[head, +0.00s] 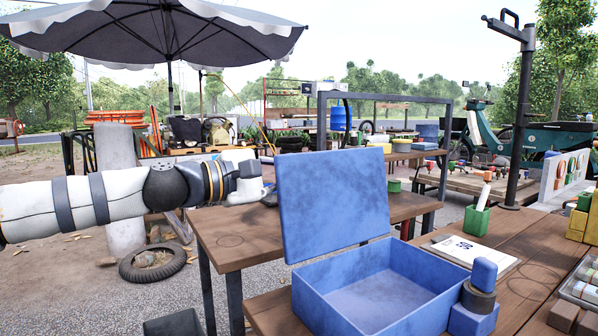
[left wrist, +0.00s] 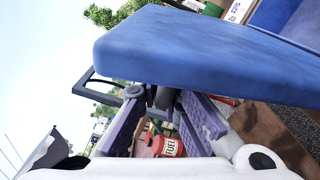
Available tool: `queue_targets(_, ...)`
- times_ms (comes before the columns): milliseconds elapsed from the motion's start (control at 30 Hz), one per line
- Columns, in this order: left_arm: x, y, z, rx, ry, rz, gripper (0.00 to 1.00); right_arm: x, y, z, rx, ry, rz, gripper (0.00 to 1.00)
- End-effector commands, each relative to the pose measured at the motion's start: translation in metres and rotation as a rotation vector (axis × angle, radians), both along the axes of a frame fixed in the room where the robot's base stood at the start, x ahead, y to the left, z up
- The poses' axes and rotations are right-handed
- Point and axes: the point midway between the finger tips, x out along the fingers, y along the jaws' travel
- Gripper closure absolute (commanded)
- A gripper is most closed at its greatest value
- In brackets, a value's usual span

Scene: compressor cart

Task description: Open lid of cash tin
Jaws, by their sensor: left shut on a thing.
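The blue cash tin (head: 385,298) stands on the near wooden table, and its visible inside looks empty. Its lid (head: 332,200) stands up, open, along the tin's back left side. My left gripper (head: 266,191) is at the lid's left edge, and its fingertips are partly hidden behind the lid. In the left wrist view the lid (left wrist: 200,58) fills the top, directly over my left gripper's fingers (left wrist: 166,100). The gripper is shut on the lid; the exact contact is hard to see. My right gripper is not in view.
A blue block-like object with a dark band (head: 478,296) stands close at the tin's right. Papers (head: 470,252), a green cup (head: 476,220) and a dark post (head: 518,120) are behind it. Another wooden table (head: 225,240) lies behind the lid, mostly bare.

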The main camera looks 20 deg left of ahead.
Motion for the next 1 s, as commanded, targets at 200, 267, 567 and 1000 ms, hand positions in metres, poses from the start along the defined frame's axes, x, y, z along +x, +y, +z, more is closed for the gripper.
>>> queue_targets(200,0.0,-0.001,-0.004,0.004,0.006,-0.004,0.8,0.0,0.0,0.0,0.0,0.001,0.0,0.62)
queue_targets(267,0.0,-0.001,-0.005,0.004,0.007,-0.003,0.71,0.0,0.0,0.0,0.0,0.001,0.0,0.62)
queue_targets(567,-0.001,-0.003,-0.008,0.007,0.012,-0.01,0.71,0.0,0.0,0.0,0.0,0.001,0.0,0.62)
queue_targets(1000,-0.054,0.042,0.002,-0.001,-0.005,0.002,0.71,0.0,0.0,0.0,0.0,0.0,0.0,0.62)
